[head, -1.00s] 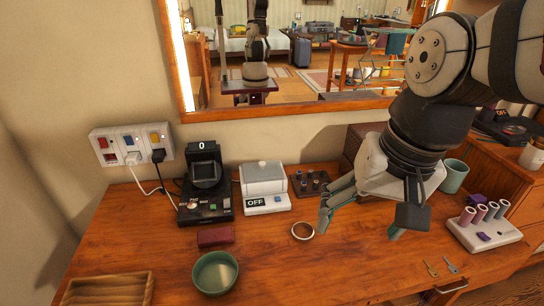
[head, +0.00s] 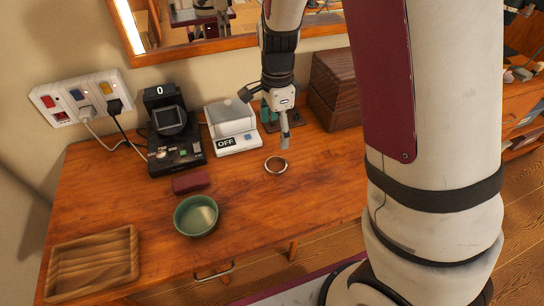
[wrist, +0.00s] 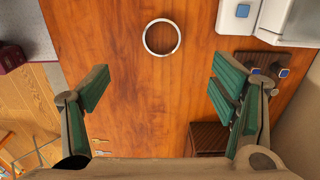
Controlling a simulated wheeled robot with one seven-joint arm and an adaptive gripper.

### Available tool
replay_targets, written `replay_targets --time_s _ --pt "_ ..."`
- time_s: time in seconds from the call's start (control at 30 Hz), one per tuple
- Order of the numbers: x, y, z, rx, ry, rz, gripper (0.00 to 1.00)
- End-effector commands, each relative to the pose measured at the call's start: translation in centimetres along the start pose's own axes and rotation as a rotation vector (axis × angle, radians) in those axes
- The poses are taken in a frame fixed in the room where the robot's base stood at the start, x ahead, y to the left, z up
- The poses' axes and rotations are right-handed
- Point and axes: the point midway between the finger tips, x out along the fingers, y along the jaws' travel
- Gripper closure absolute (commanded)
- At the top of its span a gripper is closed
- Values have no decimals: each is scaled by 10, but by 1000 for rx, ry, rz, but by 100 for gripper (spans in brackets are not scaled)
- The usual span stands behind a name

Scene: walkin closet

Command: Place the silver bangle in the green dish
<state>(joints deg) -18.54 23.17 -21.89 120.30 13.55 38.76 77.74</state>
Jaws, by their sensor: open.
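The silver bangle (head: 276,165) lies flat on the wooden desk, right of the green dish; in the wrist view the bangle (wrist: 161,37) is a thin ring near the top middle. The green dish (head: 196,216) stands on the desk near its front edge, with nothing visible in it; it is not in the wrist view. My gripper (head: 280,125) is above the desk, just behind the bangle in the head view. In the wrist view my gripper (wrist: 162,95) is open, its two green-padded fingers wide apart with nothing between them, and the bangle lies beyond the fingertips.
A dark red block (head: 190,182) lies behind the dish. A wooden tray (head: 93,262) is at the front left. A black device (head: 174,135) and a white box marked OFF (head: 232,128) stand at the back. A brown box (head: 336,90) stands back right. Bare desk surrounds the bangle.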

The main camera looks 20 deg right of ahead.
Motion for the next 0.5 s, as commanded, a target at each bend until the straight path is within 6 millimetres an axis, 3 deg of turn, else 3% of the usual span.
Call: replay_targets --time_s 0.3,0.5 --pt "56 0 -1 1 1 5 21" --pt "80 0 -1 0 1 3 21"
